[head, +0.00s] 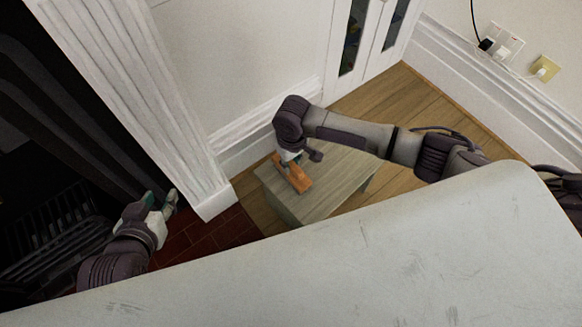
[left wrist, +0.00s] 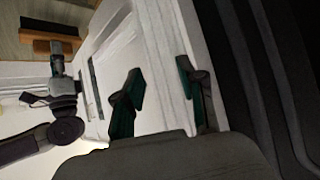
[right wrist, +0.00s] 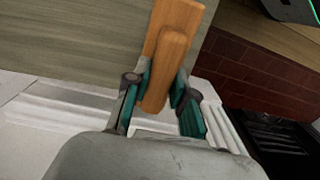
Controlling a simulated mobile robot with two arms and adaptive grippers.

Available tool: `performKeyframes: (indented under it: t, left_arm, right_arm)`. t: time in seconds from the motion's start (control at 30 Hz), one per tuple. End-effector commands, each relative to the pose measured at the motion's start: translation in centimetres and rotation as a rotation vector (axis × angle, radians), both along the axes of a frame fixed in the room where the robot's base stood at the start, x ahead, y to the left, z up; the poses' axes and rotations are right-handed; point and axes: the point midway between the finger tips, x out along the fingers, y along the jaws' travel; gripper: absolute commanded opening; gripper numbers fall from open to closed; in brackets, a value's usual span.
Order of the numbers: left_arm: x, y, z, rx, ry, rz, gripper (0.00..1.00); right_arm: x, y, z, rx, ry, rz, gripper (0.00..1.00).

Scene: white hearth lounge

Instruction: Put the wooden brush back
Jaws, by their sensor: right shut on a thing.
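The wooden brush (head: 294,173) is orange-brown and is at the top of a low grey-wood block or stand (head: 341,186). In the right wrist view the brush (right wrist: 172,50) runs between the two green-padded fingers of my right gripper (right wrist: 158,98), which is shut on it. The head view shows my right gripper (head: 290,157) right above the brush. Whether the brush rests on the stand or is just above it, I cannot tell. My left gripper (head: 161,203) is open and empty near the white fireplace pillar. Its parted fingers show in the left wrist view (left wrist: 162,90).
A white fluted pillar (head: 140,90) and the dark fireplace (head: 50,200) lie at the left. White walls and skirting stand behind the stand. Sockets with plugs (head: 500,43) are on the right wall. Wooden floor (head: 440,103) is clear behind the stand.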

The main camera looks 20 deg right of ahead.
Motion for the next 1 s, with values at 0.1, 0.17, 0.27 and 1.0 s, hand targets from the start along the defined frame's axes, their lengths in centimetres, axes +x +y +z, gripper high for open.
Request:
performKeyframes:
  t: [0.1, 0.17, 0.27, 1.0]
  left_arm:
    - [1.8, -0.8, 1.6, -0.033, -0.14, -0.01, 0.4]
    - [2.5, -1.1, 2.5, -0.047, -0.201, -0.015, 0.4]
    - [3.2, -1.5, 3.8, -0.064, -0.274, -0.02, 0.4]
    - [3.5, -1.6, 4.5, -0.072, -0.309, -0.022, 0.4]
  right_arm:
    - [0.0, 0.0, -1.5, 0.0, 0.0, 0.0, 0.0]
    - [0.0, 0.0, -2.0, 0.0, -0.001, 0.0, 0.0]
    - [0.0, 0.0, -2.5, 0.0, -0.001, 0.0, 0.0]
    - [0.0, 0.0, -2.7, -0.001, 0.0, 0.0, 0.49]
